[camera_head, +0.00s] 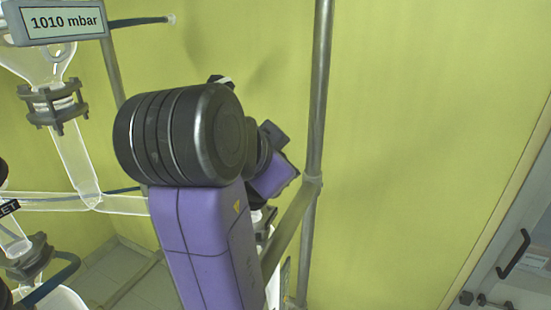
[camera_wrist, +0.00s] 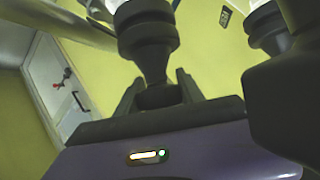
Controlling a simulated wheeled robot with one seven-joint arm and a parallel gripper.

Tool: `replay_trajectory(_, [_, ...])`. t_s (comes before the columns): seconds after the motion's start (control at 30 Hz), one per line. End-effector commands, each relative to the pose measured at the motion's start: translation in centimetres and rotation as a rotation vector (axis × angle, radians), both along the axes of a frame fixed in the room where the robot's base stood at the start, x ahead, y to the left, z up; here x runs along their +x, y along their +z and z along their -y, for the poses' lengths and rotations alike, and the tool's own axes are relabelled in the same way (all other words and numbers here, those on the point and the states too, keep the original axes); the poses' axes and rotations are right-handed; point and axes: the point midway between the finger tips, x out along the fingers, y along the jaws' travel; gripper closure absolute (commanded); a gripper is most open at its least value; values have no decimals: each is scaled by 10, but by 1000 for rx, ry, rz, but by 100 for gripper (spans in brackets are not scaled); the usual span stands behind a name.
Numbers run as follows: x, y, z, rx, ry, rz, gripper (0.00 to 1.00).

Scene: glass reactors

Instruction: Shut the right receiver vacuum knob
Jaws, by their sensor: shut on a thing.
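In the wrist view, my gripper (camera_wrist: 158,92) has one finger on each side of a dark knob (camera_wrist: 157,98) and is shut on it. The knob sits at the end of a black tapered stem (camera_wrist: 149,62), which widens into a ribbed collar with clear glass beyond. I take this to be the right receiver vacuum knob, but no label on it shows. Its turn position cannot be told. In the head view, my purple arm hides the fingers and the knob.
A metal post (camera_head: 319,90) stands close to the right of my arm. Glassware with a clamped flange (camera_head: 55,105) and a 1010 mbar display (camera_head: 64,22) are at the left. Another dark fitting (camera_wrist: 267,28) is near the gripper's right. A cabinet door (camera_head: 515,265) is at the far right.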

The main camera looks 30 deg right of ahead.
Motion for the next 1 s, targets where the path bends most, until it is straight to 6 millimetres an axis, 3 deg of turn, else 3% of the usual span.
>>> replay_trajectory(0.57, [-1, -1, 2, 12, -32, -12, 96])
replay_trajectory(0.6, [-1, -1, 2, 12, -32, -12, 49])
replay_trajectory(0.67, [-1, -1, 2, 12, -31, -11, 37])
replay_trajectory(0.7, [-1, -1, 2, 12, -31, -11, 33])
replay_trajectory(1.0, [-1, 0, 0, 12, -28, -9, 33])
